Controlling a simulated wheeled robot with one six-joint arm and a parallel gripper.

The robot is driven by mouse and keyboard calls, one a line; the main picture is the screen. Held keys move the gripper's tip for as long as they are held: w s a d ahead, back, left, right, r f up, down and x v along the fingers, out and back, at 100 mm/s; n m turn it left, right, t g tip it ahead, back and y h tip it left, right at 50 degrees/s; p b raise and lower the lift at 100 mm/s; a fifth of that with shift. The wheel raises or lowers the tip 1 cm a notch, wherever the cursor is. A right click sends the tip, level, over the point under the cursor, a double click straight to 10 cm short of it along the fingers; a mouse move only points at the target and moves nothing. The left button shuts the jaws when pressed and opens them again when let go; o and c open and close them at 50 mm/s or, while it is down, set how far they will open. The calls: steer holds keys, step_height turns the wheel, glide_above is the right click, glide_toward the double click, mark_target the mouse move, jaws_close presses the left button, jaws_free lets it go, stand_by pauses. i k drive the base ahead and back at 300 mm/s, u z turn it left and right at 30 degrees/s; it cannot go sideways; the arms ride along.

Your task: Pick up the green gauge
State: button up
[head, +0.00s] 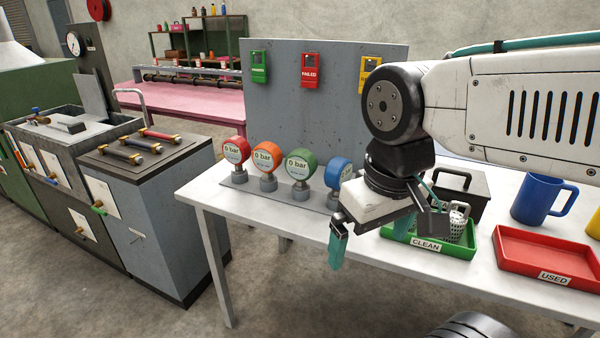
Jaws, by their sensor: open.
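The green gauge (300,165) is round with a white "0 bar" face and stands upright on a small grey base on a flat strip on the white table (240,212). It is third from the left in a row with a red gauge (235,150), an orange gauge (267,158) and a blue gauge (337,172). My gripper (372,236) is open and empty, with teal fingertips. It is in front and to the right of the green gauge, apart from it. My gripper and arm partly cover the blue gauge and the green tray.
A green tray (463,251) labelled CLEAN holds a perforated metal item. A red tray (512,268) labelled USED, a blue mug (538,197) and a dark box (468,187) stand to the right. A grey panel (290,110) with coloured tags rises behind the gauges. Bare table lies before the gauges.

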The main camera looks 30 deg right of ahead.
mark_target(301, 164)
steer(key=k, duration=0.6)
steer(key=u, duration=0.6)
steer(key=i, duration=0.6)
steer(key=u, duration=0.55)
steer(key=i, duration=0.7)
steer(key=z, duration=0.75)
steer(key=i, duration=0.55)
steer(key=z, duration=0.45)
